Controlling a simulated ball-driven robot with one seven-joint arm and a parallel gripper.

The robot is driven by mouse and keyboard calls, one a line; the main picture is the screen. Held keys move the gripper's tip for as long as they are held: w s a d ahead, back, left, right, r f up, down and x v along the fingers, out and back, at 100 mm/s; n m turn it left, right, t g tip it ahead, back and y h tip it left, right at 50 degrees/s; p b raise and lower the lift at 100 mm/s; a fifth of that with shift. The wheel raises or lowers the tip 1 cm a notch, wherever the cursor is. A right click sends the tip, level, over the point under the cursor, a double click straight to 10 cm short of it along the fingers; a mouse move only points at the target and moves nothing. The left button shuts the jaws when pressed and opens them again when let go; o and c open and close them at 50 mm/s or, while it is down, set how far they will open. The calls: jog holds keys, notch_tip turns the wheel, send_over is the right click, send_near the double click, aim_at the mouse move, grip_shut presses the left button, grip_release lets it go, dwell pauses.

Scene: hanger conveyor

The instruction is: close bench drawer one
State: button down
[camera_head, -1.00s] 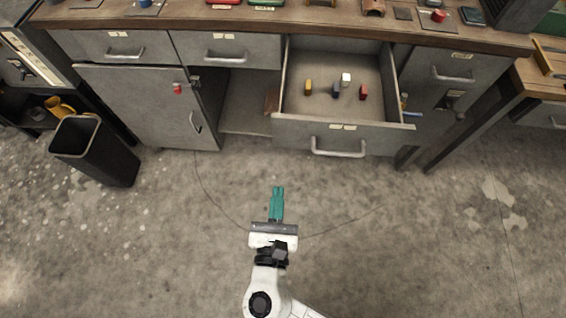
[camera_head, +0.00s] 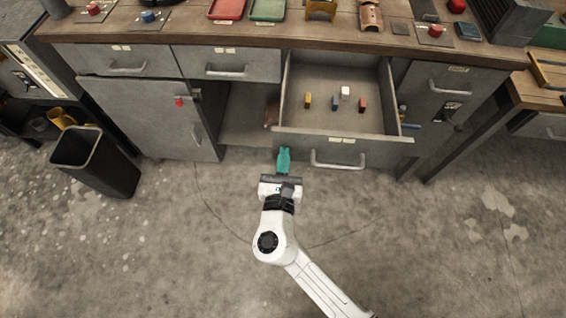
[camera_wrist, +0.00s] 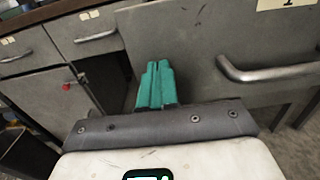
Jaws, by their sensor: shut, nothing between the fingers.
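The open bench drawer (camera_head: 342,148) sticks out from the grey bench, with a silver bar handle and a pale label on its front. Several small blocks lie inside it, among them a yellow block (camera_head: 308,101), a white block (camera_head: 345,92) and a red block (camera_head: 362,104). My gripper (camera_head: 284,152) has teal fingers, shut and empty, at the lower left part of the drawer front, left of the handle. In the wrist view the fingers (camera_wrist: 157,68) point at the drawer front (camera_wrist: 200,45), with the handle (camera_wrist: 265,72) to the right. I cannot tell whether they touch it.
Left of the drawer is an open cabinet bay with a grey door (camera_head: 150,118) swung out. A black bin (camera_head: 95,165) stands at the left. The benchtop (camera_head: 180,33) carries trays and buttons. The concrete floor in front is clear.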

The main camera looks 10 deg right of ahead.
dwell(0.3)
jog(key=b, duration=1.5)
send_near(292, 89)
jog(key=w+d+r, duration=0.1)
jog(key=w, duration=0.2)
jog(key=w+r, duration=0.2)
jog(key=w, duration=0.1)
jog(key=w+d+r, duration=0.1)
jog(key=w, duration=0.2)
jog(key=shift+w+d+r, duration=0.35)
jog(key=shift+r, duration=0.05)
jog(key=shift+w+r, duration=0.1)
jog(key=shift+w, duration=0.4)
jog(key=shift+d+r+b, duration=0.1)
jog(key=shift+r+b, duration=0.1)
jog(key=shift+b, duration=0.1)
jog(key=shift+r, duration=0.1)
